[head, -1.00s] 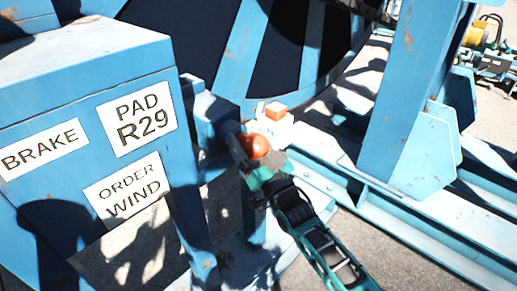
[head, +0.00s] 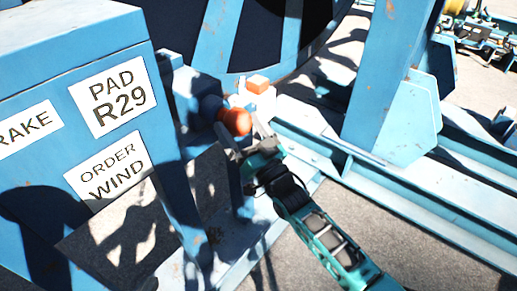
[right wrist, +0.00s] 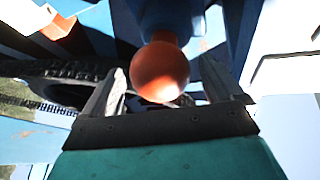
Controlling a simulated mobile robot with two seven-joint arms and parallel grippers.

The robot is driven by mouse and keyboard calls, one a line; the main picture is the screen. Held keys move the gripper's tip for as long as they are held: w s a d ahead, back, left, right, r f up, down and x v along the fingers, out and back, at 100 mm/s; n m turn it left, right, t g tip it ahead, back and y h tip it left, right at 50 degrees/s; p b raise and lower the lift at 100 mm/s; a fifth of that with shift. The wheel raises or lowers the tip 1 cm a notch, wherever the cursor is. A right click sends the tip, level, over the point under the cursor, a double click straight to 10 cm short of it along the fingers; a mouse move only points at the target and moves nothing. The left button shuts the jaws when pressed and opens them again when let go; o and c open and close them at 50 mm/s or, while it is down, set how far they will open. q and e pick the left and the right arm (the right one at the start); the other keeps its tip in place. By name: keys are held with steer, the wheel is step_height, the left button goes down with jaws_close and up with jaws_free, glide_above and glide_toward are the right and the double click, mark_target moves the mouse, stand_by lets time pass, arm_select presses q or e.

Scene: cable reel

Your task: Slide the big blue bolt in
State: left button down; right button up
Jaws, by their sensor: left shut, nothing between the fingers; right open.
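The big bolt shows in the head view as a thick blue shaft (head: 211,107) with an orange ball knob (head: 237,121) at its near end. It sticks out beside the blue cabinet. My right gripper (head: 246,138) is open just below and to the right of the knob. In the right wrist view the knob (right wrist: 160,68) lies between the two spread fingers (right wrist: 165,92), with a gap on both sides. How far the shaft sits in its hole is hidden.
The blue cabinet (head: 70,60) with white labels stands at the left. A white block with an orange top (head: 258,84) sits just behind the knob. A blue upright (head: 385,80) and long floor rails (head: 400,190) lie to the right.

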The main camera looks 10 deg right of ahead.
steer(key=v, duration=0.9)
steer(key=shift+d, duration=0.1)
steer(key=s+d+f+g+h+p, duration=0.1)
steer(key=s+d+f+g+h, duration=0.2)
steer(key=s+f+g, duration=0.2)
steer(key=s+d+f+g+h+p, duration=0.2)
steer(key=s+f+g, duration=0.3)
steer(key=s+f, duration=0.4)
steer(key=shift+s+d+f+n+h, duration=0.2)
steer(key=shift+s+d+n+h, duration=0.1)
steer(key=shift+s+d+h, duration=0.4)
